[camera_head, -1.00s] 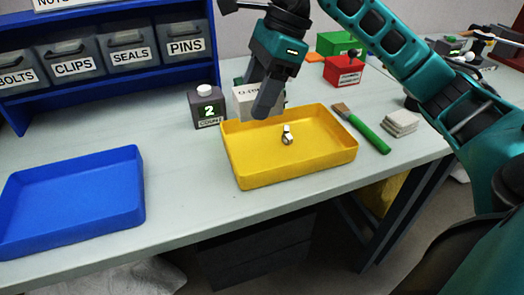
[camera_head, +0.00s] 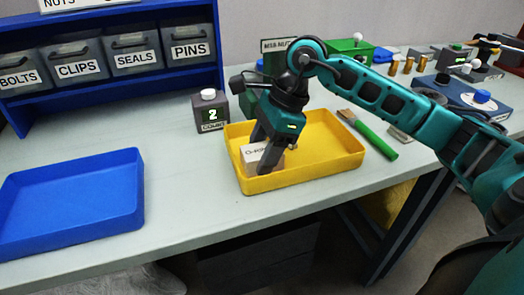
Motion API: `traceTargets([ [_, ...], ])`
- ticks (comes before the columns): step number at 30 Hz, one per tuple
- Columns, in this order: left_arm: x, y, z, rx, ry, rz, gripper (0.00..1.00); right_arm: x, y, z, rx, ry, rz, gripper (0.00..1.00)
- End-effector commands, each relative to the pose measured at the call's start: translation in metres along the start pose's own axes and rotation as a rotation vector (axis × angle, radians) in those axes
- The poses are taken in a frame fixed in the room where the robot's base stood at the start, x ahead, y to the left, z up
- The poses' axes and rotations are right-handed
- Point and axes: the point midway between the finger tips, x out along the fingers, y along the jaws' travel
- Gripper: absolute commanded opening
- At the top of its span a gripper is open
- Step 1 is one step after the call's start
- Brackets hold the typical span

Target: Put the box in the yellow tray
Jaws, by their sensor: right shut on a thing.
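The yellow tray (camera_head: 335,172) stands on the bench at the middle of the head view. The white box (camera_head: 251,152) with dark lettering is inside the tray's left part, within its walls. My right gripper (camera_head: 262,160) reaches down into the tray and is shut on the box, its fingers covering part of it. I cannot tell if the box touches the tray floor. The small metal part in the tray is mostly hidden behind the gripper. My left gripper is not in view.
A dark counter bottle (camera_head: 210,112) stands left of the tray. A blue tray (camera_head: 75,200) lies at the left. A green-handled brush (camera_head: 375,140) lies right of the tray. Labelled bins (camera_head: 75,58) line the blue shelf. Bench between the trays is clear.

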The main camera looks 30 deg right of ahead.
Motion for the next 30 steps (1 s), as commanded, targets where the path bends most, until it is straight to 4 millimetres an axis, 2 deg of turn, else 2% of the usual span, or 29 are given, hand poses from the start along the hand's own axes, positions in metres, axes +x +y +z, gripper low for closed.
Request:
traceTargets([
  [4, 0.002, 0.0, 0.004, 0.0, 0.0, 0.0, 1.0, 0.004, 0.0, -0.001, 0.0, 0.0, 0.0, 0.28],
  [5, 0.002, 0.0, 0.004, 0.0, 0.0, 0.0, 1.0, 0.004, 0.0, -0.001, 0.0, 0.0, 0.0, 0.58],
  [12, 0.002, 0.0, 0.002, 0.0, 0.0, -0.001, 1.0, 0.002, 0.0, -0.001, 0.0, 0.0, 0.001, 0.81],
  [23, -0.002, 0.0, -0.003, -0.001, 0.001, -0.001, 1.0, -0.004, 0.0, 0.001, 0.0, 0.0, 0.0, 0.82],
  [26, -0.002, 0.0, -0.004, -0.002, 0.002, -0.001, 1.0, -0.018, -0.001, 0.001, 0.0, 0.0, -0.003, 0.82],
  [30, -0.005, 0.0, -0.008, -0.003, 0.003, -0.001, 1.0, -0.049, -0.001, 0.001, 0.001, 0.0, -0.004, 0.82],
])
